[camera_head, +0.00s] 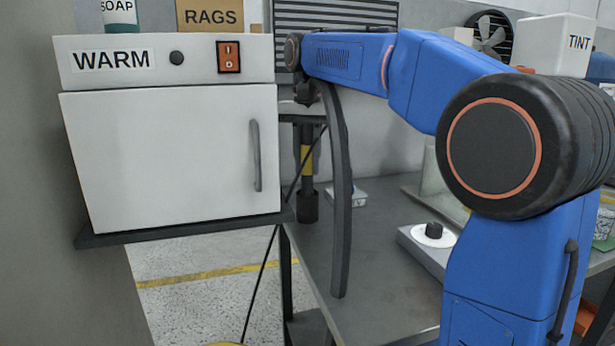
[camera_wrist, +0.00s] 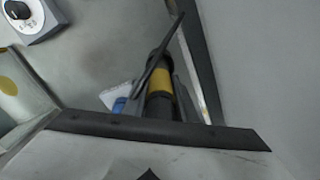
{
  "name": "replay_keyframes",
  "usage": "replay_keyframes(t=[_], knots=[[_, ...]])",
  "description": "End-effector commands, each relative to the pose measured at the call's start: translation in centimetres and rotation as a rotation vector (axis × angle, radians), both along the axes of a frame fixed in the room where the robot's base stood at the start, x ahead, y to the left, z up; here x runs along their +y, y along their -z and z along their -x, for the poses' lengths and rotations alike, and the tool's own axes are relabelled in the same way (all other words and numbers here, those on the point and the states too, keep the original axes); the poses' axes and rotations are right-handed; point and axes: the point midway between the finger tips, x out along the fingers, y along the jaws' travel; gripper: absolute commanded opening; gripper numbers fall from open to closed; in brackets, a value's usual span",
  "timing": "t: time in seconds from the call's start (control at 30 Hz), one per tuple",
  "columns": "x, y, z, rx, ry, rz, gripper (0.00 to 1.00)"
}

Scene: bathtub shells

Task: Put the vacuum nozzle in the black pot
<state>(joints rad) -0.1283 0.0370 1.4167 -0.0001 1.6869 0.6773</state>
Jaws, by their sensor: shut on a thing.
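The vacuum nozzle (camera_head: 307,160) appears as a dark upright tube with a yellow band and a wider black lower end, below the tip of my blue arm. My gripper (camera_head: 306,98) is small and dark there, shut at the tube's upper part. In the wrist view the nozzle (camera_wrist: 160,82) points away from the camera, with grey finger-like sides beside it. A dark bar hides its near part. I cannot make out a separate black pot; it may be hidden.
A white WARM cabinet (camera_head: 170,150) stands at the left. A grey table (camera_head: 390,290) carries a device with a black knob (camera_head: 433,231). A long dark strip (camera_head: 340,210) hangs right of the nozzle. A thin black rod (camera_head: 263,275) crosses near it. Open floor shows below the cabinet.

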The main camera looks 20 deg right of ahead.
Motion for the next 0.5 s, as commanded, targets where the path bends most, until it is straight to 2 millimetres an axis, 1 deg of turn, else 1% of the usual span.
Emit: replay_keyframes(t=[0.1, 0.23, 0.33, 0.5], knots=[[0.0, 1.7, 0.1, 0.002, 0.0, 0.0, 0.03], [0.0, 3.1, 0.1, 0.001, 0.0, 0.0, 0.03], [0.0, 3.5, 0.1, 0.001, 0.0, 0.0, 0.03], [0.0, 3.5, 0.1, 0.001, 0.0, -0.001, 0.03]])
